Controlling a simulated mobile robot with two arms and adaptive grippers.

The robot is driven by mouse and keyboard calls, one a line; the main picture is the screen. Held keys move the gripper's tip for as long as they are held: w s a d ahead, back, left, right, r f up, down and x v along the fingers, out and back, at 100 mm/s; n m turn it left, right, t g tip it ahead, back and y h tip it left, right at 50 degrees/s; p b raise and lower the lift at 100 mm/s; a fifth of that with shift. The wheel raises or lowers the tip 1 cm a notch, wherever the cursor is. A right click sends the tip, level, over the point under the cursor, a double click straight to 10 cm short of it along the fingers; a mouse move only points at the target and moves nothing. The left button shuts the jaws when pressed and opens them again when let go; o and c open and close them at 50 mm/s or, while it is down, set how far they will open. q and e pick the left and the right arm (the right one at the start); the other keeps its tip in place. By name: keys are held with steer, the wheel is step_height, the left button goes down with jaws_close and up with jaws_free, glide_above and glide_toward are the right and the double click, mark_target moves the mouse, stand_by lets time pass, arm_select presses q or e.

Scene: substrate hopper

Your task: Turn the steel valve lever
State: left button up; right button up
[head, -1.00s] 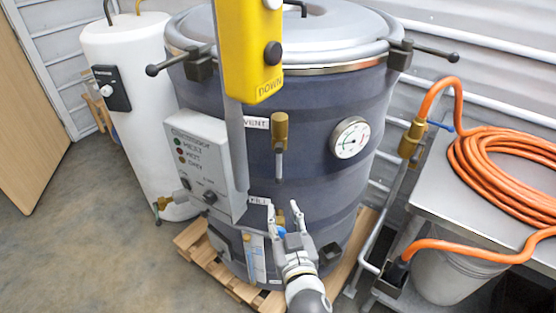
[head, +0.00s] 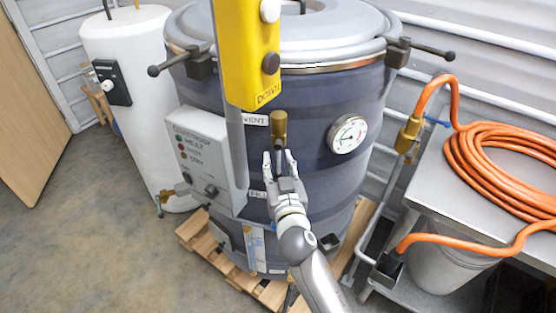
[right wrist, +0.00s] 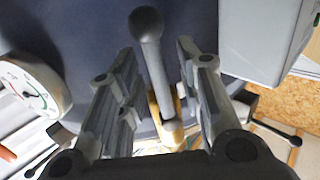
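The steel valve lever hangs below the brass valve (head: 279,125) beside the VENT label on the dark blue drum (head: 345,190); my gripper largely covers it in the head view. In the right wrist view the steel lever (right wrist: 155,65), with its dark ball end, runs between my fingers from the brass valve body (right wrist: 172,133). My right gripper (head: 279,158) is in front of the drum just below the brass valve. In the right wrist view its fingers (right wrist: 155,75) are open on both sides of the lever, with gaps visible. My left gripper is out of view.
A yellow pendant (head: 247,50) hangs close in front of the drum. A grey control box (head: 200,155) is left of the lever, and a round gauge (head: 347,134) is to its right. A steel table (head: 440,205) with a coiled orange hose (head: 490,160) stands at right.

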steer(key=shift+w, duration=0.4)
jaws_close()
